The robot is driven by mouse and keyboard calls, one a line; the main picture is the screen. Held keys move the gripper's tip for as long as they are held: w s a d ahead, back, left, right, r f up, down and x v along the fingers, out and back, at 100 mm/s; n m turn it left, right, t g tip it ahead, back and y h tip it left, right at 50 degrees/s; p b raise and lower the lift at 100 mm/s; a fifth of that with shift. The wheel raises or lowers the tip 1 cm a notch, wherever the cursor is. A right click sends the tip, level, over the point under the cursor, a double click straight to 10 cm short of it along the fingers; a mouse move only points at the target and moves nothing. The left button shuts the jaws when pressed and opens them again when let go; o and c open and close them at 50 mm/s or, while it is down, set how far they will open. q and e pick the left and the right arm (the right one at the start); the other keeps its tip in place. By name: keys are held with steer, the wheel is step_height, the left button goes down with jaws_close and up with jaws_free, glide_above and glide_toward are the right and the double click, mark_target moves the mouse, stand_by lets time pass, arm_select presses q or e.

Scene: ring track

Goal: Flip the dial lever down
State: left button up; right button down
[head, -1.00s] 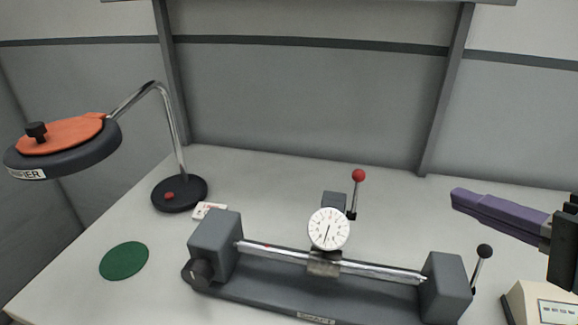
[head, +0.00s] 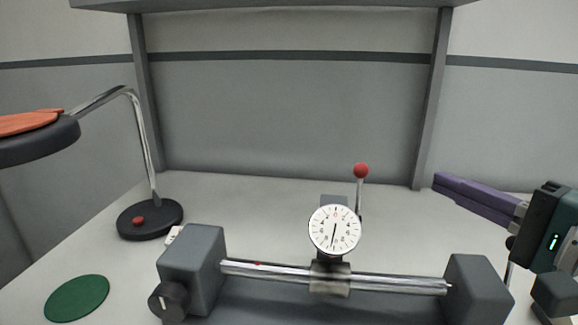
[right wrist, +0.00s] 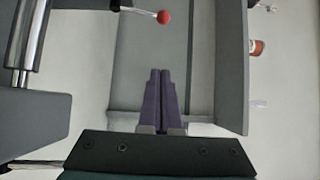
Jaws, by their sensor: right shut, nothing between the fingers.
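The dial lever is a thin metal rod with a red ball (head: 361,171) on top. It stands up behind the white dial gauge (head: 335,230), which is mounted on the shaft (head: 400,284) of the grey bench fixture. My right gripper (head: 436,181), with purple fingers, is shut and empty. It is to the right of the red ball, apart from it, at about the same picture height. My left gripper is not in view.
The grey fixture has end blocks (head: 190,268) and (head: 477,290) and a black knob (head: 168,300). A magnifier lamp (head: 150,219) stands at left, near a green disc (head: 77,298). A grey back panel (head: 290,110) closes the rear. The table behind the fixture is clear.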

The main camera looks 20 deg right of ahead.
mark_target(359, 193)
steer(key=w+a, duration=0.4)
steer(key=w, duration=0.3)
steer(key=shift+w+a, duration=0.35)
steer(key=shift+f, duration=0.15)
stand_by(0.3)
steer(key=shift+s+a+b, duration=0.1)
steer(key=shift+s+b, duration=0.05)
steer(key=shift+b, duration=0.25)
steer(key=shift+s+a+n+t+b, duration=0.15)
steer(key=shift+s+n+t+b, duration=0.05)
steer(key=shift+n+t+b, duration=0.25)
